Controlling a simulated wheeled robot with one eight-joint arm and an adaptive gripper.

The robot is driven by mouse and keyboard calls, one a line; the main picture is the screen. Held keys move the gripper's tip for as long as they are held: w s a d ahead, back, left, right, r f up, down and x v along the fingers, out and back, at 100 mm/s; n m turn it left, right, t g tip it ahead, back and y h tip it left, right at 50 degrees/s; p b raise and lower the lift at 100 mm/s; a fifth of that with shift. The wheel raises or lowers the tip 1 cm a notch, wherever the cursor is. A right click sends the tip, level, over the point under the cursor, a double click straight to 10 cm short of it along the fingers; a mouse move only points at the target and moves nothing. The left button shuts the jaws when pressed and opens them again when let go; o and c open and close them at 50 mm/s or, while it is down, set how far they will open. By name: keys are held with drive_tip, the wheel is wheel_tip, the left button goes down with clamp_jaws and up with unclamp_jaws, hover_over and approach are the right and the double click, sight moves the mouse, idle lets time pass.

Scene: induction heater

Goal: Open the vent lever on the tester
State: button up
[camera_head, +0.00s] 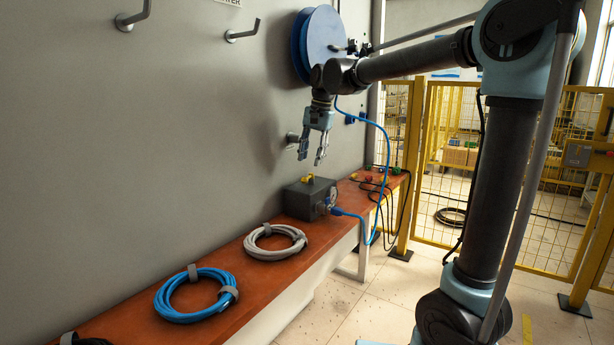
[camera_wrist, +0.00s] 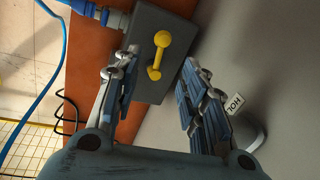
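The tester (camera_head: 310,198) is a dark grey box on the brown bench against the grey wall. Its vent lever (camera_head: 308,178) is a small yellow handle on top; in the wrist view the yellow lever (camera_wrist: 158,55) shows as a bar with knobbed ends on the box (camera_wrist: 150,88). My gripper (camera_head: 312,160) points down above the tester, fingers apart and empty. In the wrist view the lever lies beyond and between the open fingertips (camera_wrist: 160,62), apart from them as far as I can tell.
A blue hose (camera_head: 385,165) runs from a blue reel (camera_head: 325,35) down to the tester's front connector. A grey coil (camera_head: 275,242) and a blue coil (camera_head: 195,295) lie on the bench (camera_head: 235,262). A wall hook (camera_head: 243,32) juts out at upper left. Yellow fencing (camera_head: 460,135) stands behind.

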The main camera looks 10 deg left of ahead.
sight(308, 178)
drive_tip(key=f, duration=0.3)
drive_tip(key=a+f, duration=0.1)
drive_tip(key=f, duration=0.2)
drive_tip(key=shift+w+a+f, duration=0.15)
drive_tip(key=shift+f, duration=0.25)
